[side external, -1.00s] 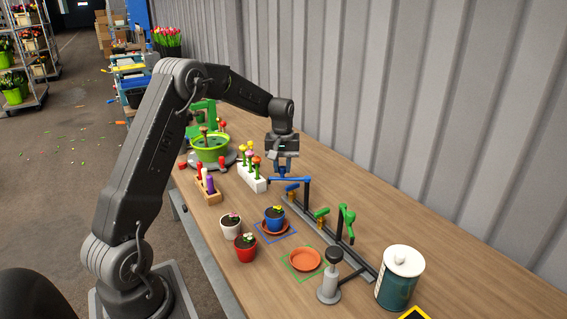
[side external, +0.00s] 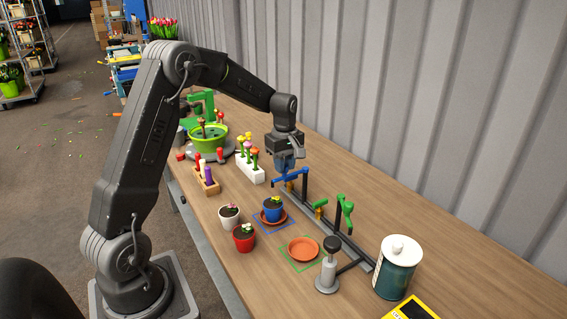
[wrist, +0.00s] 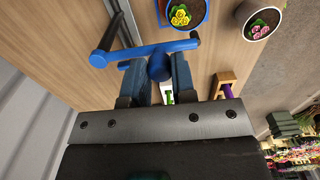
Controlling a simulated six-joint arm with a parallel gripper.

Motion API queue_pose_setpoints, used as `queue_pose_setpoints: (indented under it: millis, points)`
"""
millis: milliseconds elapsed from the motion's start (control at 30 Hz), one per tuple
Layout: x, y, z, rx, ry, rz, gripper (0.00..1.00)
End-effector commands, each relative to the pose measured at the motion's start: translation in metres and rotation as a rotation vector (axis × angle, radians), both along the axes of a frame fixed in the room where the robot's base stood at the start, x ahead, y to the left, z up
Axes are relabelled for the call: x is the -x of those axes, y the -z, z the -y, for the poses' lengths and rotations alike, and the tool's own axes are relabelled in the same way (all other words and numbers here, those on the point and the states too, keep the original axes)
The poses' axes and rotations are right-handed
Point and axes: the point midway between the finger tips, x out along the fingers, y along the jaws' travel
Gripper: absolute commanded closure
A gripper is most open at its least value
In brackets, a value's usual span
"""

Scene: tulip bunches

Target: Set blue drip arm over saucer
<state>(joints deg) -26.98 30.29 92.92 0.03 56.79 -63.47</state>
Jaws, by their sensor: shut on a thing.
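The blue drip arm (side external: 290,179) sits on a dark post of the rail and reaches out to the left over the table. My gripper (side external: 285,168) is shut on the blue knob of this arm; the wrist view shows the knob (wrist: 159,68) between the two fingers. The blue pot (side external: 272,209) with a yellow flower stands on a terracotta saucer (side external: 283,221) inside a blue outlined square. In the wrist view the arm's free end lies near the blue pot (wrist: 181,14). In the side view the arm's tip appears behind and above the pot, not clearly over the saucer.
A green drip arm (side external: 346,209) stands further along the rail (side external: 345,240). An empty terracotta saucer (side external: 303,249) lies in a green square. White (side external: 229,217) and red (side external: 243,238) pots stand left. A grey plunger (side external: 328,275) and teal canister (side external: 396,268) stand in front.

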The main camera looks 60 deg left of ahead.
Motion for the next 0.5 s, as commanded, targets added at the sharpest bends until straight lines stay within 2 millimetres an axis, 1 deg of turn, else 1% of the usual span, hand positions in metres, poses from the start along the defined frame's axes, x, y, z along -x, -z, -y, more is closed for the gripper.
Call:
queue_pose_setpoints:
  millis: [400,433,500]
  points:
    - [-0.0002,-0.0008,0.0013,0.001,-0.009,0.001,1.00]
    - [-0.0002,-0.0008,0.0013,0.001,-0.009,0.001,0.74]
    - [-0.0002,-0.0008,0.0013,0.001,-0.008,0.001,0.67]
